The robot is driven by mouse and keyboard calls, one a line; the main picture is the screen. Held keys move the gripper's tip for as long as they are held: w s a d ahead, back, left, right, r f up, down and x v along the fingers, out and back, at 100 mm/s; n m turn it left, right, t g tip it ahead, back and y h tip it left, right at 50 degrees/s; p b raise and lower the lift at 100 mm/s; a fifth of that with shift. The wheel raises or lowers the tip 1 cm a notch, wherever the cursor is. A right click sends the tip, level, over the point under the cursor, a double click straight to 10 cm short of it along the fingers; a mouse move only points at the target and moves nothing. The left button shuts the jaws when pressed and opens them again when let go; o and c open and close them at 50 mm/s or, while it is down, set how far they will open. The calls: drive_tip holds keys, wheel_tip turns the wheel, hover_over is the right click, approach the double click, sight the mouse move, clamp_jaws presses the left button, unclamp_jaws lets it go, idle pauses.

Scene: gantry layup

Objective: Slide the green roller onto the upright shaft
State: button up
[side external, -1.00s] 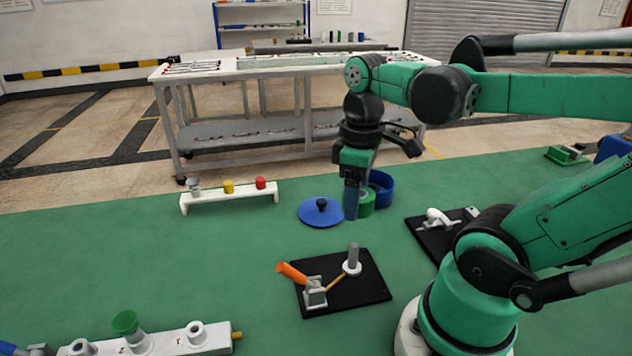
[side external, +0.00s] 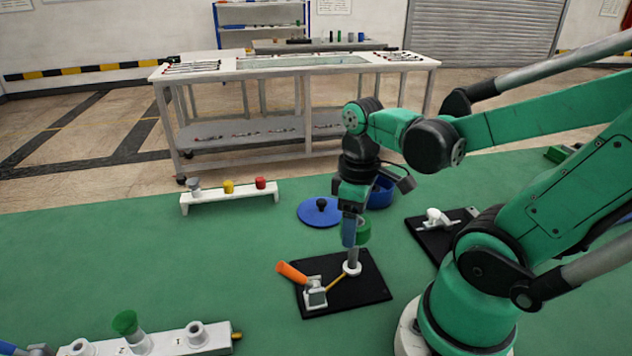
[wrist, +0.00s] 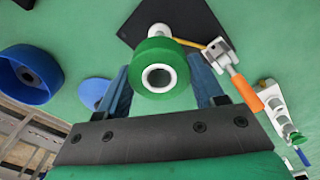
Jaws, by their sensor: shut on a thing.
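The green roller (side external: 363,231), a short ring with a white-rimmed bore, is between the blue fingers of my gripper (side external: 350,234), which is shut on it. In the wrist view the roller (wrist: 140,79) faces the camera with its bore open to view. The grey upright shaft (side external: 353,257) stands on a black plate (side external: 375,291), with a white collar at its foot. The roller is at about the height of the shaft's top, close over it. The roller and fingers partly hide the shaft top, so I cannot tell whether it has entered the bore.
An orange-handled clamp (side external: 291,272) stands on the plate left of the shaft, with a yellow rod towards the collar. A blue lid (side external: 318,213) and blue bowl (side external: 381,193) lie behind. A white rack (side external: 230,196) stands at back left. A black plate (side external: 424,238) lies right.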

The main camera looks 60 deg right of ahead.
sight(350, 265)
drive_tip(key=shift+f, duration=0.4)
drive_tip(key=shift+f, duration=3)
idle(0.5)
drive_tip(key=o, duration=1.4)
drive_tip(key=shift+c, duration=0.2)
drive_tip(key=shift+r, duration=2.75)
